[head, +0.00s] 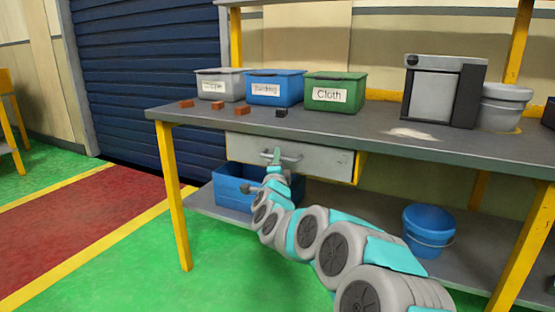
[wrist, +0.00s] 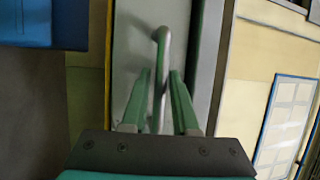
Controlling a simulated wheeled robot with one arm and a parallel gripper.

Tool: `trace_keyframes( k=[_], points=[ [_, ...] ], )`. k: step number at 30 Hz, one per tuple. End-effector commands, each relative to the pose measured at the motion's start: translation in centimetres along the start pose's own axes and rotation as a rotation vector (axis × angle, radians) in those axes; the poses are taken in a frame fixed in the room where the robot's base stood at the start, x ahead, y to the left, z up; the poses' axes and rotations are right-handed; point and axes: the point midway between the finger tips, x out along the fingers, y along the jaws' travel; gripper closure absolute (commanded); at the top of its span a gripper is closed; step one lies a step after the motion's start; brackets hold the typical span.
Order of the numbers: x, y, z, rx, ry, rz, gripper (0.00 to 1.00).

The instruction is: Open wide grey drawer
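The wide grey drawer (head: 325,159) is under the workbench top and looks closed. Its front carries a horizontal bar handle (head: 291,156). My gripper (head: 277,155) is at the left part of this handle in the head view. In the wrist view, the handle (wrist: 161,60) runs lengthwise between the two green fingers of my gripper (wrist: 161,75). The fingers stand apart, one on each side of the bar, with narrow gaps showing. Whether the tips touch the bar is hard to tell. The drawer front (wrist: 133,45) fills the middle of the wrist view.
A blue crate (head: 232,187) stands on the lower shelf beneath the drawer, close to my arm. A blue bucket (head: 428,228) stands farther right. Grey, blue and green bins (head: 335,92) and several small blocks sit on the workbench (head: 365,122). The green floor in front is clear.

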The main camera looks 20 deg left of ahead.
Motion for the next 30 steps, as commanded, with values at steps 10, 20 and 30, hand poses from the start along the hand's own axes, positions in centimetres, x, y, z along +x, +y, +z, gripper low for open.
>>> trace_keyframes(
  k=[10, 20, 30],
  points=[
    [-0.01, 0.04, -0.01, 0.0, 0.0, 0.001, 1.0],
    [-0.02, 0.1, 0.0, 0.0, 0.0, 0.002, 1.0],
    [-0.02, 0.16, -0.01, 0.0, 0.0, 0.003, 1.0]
  ],
)
